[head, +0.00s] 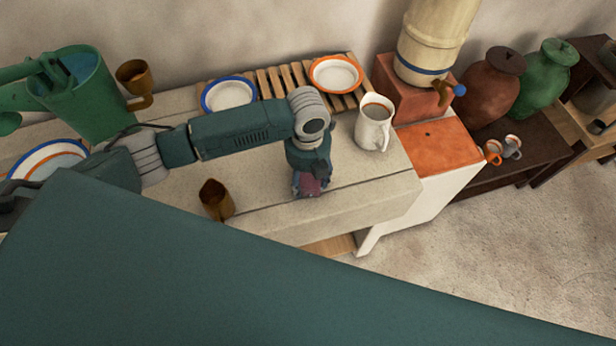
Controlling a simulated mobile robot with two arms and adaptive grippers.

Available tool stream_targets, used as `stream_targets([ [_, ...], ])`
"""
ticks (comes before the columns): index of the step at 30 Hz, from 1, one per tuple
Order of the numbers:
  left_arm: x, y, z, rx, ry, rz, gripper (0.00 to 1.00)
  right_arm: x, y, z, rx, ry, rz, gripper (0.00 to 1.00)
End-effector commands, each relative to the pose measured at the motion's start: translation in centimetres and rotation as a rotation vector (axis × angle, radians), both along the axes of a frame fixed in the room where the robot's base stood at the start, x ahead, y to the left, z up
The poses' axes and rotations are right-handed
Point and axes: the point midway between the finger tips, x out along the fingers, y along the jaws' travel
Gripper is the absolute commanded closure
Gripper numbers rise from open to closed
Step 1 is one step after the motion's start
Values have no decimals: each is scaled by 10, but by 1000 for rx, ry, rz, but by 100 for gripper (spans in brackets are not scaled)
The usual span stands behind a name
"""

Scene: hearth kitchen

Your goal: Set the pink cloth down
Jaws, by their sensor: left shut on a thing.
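My left gripper (309,188) hangs at the end of my left arm over the stone counter (360,200), near its right part. It is shut on the pink cloth (310,186), of which only a small dark pink patch shows between the fingers. The rest of the cloth is hidden by the gripper. I cannot tell whether the cloth touches the counter top. My right gripper is not in view.
A white jug (374,126) stands right of the gripper and a brown cup (216,200) left of it. Plates (229,95) and a slatted wooden rack (285,82) lie behind. A green watering can (88,95) stands at left. The counter front near the gripper is bare.

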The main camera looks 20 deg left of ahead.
Motion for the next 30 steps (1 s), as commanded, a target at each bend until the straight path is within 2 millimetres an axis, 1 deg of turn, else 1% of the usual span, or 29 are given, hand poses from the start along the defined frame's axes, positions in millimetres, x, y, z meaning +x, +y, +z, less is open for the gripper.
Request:
stream_targets([
  [8, 0, 0, -2, -1, -1, -1, 66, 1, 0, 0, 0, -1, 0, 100],
  [12, 0, 0, -6, 0, 0, -1, 66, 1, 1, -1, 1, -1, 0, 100],
  [13, 0, 0, -5, 0, 0, -1, 38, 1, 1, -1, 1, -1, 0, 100],
  [15, 0, 0, -5, 0, 0, -1, 25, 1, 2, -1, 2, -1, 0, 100],
  [25, 0, 0, -3, -1, 0, -1, 25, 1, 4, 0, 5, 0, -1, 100],
  [28, 1, 0, 5, -1, -3, 0, 25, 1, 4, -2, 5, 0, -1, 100],
  [30, 1, 0, 15, -2, -4, -1, 25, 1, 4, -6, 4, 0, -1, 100],
])
